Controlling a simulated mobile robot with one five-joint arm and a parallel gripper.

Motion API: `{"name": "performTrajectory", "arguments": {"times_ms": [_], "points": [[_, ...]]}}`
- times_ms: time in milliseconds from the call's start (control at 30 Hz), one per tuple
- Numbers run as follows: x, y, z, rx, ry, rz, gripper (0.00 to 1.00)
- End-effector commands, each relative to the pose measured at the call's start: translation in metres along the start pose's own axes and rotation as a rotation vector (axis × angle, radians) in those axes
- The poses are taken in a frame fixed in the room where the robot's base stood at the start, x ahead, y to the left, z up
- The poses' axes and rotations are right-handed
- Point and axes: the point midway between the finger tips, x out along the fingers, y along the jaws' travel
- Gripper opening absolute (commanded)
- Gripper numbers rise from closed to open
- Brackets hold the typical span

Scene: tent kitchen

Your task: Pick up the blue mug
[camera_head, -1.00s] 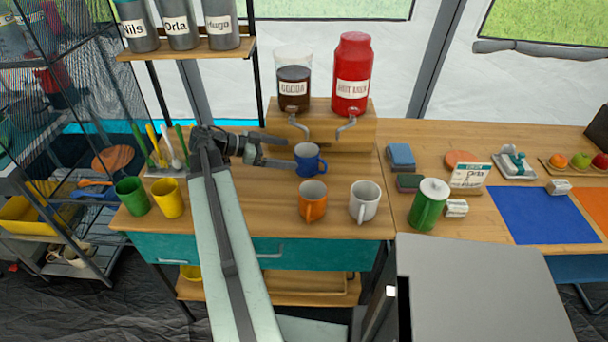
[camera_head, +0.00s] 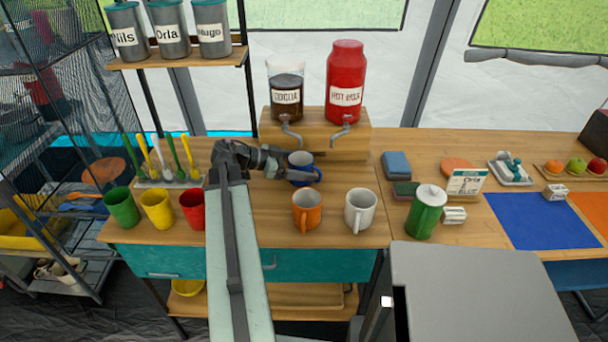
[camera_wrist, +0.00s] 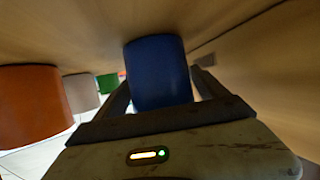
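The blue mug (camera_head: 300,168) stands upright on the wooden counter, in front of the drink dispensers. Its handle points right in the head view. My gripper (camera_head: 300,164) reaches it from the left, with one finger on the mug's near side and one on its far side. In the wrist view the blue mug (camera_wrist: 158,72) sits between the two fingers of my gripper (camera_wrist: 162,88). The fingers look spread, with a small gap at the right one. The arm and fingers hide part of the mug.
An orange mug (camera_head: 307,210) and a white mug (camera_head: 360,210) stand close in front. The dispenser stand (camera_head: 325,130) is just behind. Green (camera_head: 122,207), yellow (camera_head: 157,208) and red (camera_head: 192,208) cups stand left of my arm. A green canister (camera_head: 426,212) stands to the right.

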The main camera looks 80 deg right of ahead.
Motion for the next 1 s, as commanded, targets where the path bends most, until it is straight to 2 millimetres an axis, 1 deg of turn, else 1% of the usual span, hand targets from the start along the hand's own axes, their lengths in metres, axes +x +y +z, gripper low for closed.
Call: {"name": "performTrajectory", "arguments": {"times_ms": [33, 67, 100, 167, 200, 233, 467, 567, 733, 767, 867, 1000], "points": [[0.000, 0.000, 0.000, 0.000, 0.000, 0.000, 0.65], [0.000, 0.000, 0.000, 0.000, 0.000, 0.000, 0.57], [0.000, 0.000, 0.000, 0.000, 0.000, 0.000, 0.46], [0.000, 0.000, 0.000, 0.000, 0.000, 0.001, 0.29], [0.000, 0.000, 0.000, 0.000, 0.000, 0.001, 0.18], [0.000, 0.000, 0.000, 0.000, 0.000, 0.001, 0.15], [0.000, 0.000, -0.001, 0.000, 0.000, 0.001, 0.15], [-0.001, 0.000, -0.004, 0.001, 0.000, 0.002, 0.15], [-0.005, 0.000, -0.016, 0.002, 0.000, 0.003, 0.15], [-0.007, 0.000, -0.013, 0.001, 0.000, 0.002, 0.15], [-0.016, 0.000, -0.007, 0.001, 0.000, 0.002, 0.15], [-0.034, -0.001, 0.001, 0.000, 0.000, 0.001, 0.15]]}}
